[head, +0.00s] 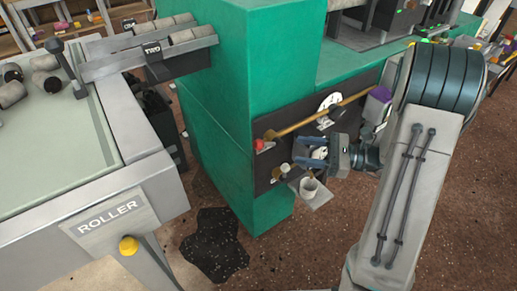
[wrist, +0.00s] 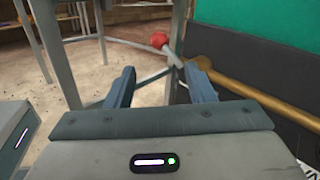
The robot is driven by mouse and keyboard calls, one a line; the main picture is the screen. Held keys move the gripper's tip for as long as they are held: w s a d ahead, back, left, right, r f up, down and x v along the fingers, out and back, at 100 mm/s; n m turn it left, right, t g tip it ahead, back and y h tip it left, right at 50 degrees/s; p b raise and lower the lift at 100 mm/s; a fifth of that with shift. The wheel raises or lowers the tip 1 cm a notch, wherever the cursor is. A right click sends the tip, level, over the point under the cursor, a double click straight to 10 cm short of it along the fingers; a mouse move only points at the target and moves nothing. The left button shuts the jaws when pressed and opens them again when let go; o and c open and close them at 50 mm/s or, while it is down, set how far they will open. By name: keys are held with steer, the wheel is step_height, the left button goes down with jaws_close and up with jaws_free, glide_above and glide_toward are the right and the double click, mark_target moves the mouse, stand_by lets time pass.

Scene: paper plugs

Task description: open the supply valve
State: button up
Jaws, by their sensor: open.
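A dark panel (head: 285,125) on the green machine carries a brass pipe (head: 315,117). In the wrist view the red knob (wrist: 159,39) shows beyond the fingertips, with the brass pipe (wrist: 255,92) to the right. My gripper (head: 303,152) is in front of the panel, right of the knob and below the pipe. In the wrist view my gripper (wrist: 160,80) is open, with nothing between its fingers.
A small cup (head: 309,187) stands on a ledge below my gripper. The roller table (head: 118,215) is at the left. A dark patch (head: 214,245) lies on the floor between.

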mark_target(264, 146)
steer(key=a, duration=0.4)
steer(key=w+a+b, duration=0.1)
steer(key=a, duration=0.3)
steer(key=w+a+b, duration=0.1)
steer(key=a, duration=0.3)
steer(key=shift+w+a, duration=0.15)
jaws_close()
